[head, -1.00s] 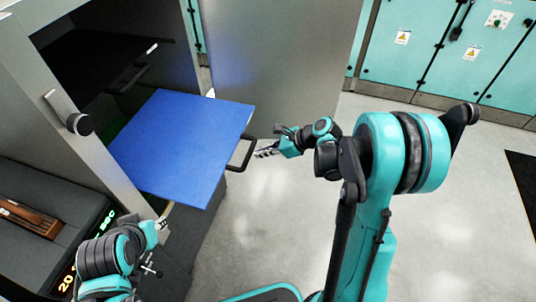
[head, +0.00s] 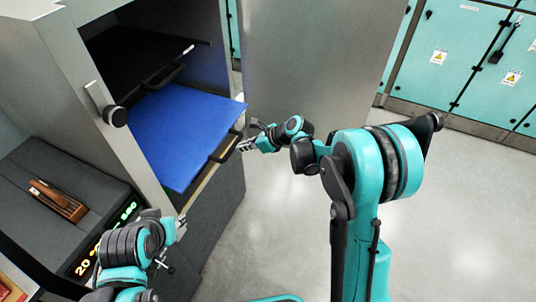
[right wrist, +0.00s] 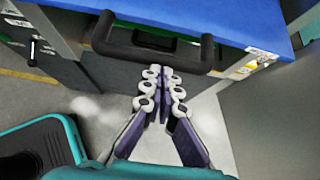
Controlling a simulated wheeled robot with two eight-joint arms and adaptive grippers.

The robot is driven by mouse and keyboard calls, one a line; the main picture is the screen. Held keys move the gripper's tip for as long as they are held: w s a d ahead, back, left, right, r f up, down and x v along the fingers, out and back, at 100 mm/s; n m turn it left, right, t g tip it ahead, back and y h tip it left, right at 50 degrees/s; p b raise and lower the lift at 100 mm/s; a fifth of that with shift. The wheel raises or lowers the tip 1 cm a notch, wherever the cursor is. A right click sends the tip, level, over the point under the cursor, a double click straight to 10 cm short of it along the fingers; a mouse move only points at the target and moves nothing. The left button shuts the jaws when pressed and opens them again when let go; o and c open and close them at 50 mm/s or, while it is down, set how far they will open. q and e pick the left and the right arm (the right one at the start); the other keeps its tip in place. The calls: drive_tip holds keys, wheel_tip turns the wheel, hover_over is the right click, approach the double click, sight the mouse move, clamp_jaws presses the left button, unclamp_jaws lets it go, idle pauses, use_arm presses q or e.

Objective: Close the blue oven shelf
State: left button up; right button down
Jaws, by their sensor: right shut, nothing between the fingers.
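The blue shelf (head: 190,125) juts part way out of the grey oven (head: 125,165), with its black handle (head: 223,150) on the front edge. In the right wrist view the blue shelf (right wrist: 220,15) lies at the top, with the handle (right wrist: 150,60) below it. My right gripper (head: 244,145) is shut and empty in front of the handle. Its fingertips (right wrist: 156,88) lie close to the bar's middle; I cannot tell whether they touch. My left gripper (head: 181,225) is low by the oven's front; its finger opening is too small to judge.
The oven door (head: 310,60) stands open behind my right arm. A black shelf (head: 140,60) sits above the blue one inside the oven. A dark box with a lit display (head: 105,240) and a brown object (head: 60,200) is at the left. Floor at the right is clear.

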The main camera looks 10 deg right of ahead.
sight(207, 134)
drive_tip(key=w+a, duration=0.3)
drive_tip(key=a, duration=0.2)
drive_tip(key=w+a, duration=0.4)
drive_tip(key=a, duration=0.1)
drive_tip(key=w+a, duration=0.4)
drive_tip(key=a, duration=0.2)
drive_tip(key=shift+p, duration=0.4)
use_arm(q)
drive_tip(key=shift+r, duration=0.45)
use_arm(e)
drive_tip(key=shift+a+r, duration=0.1)
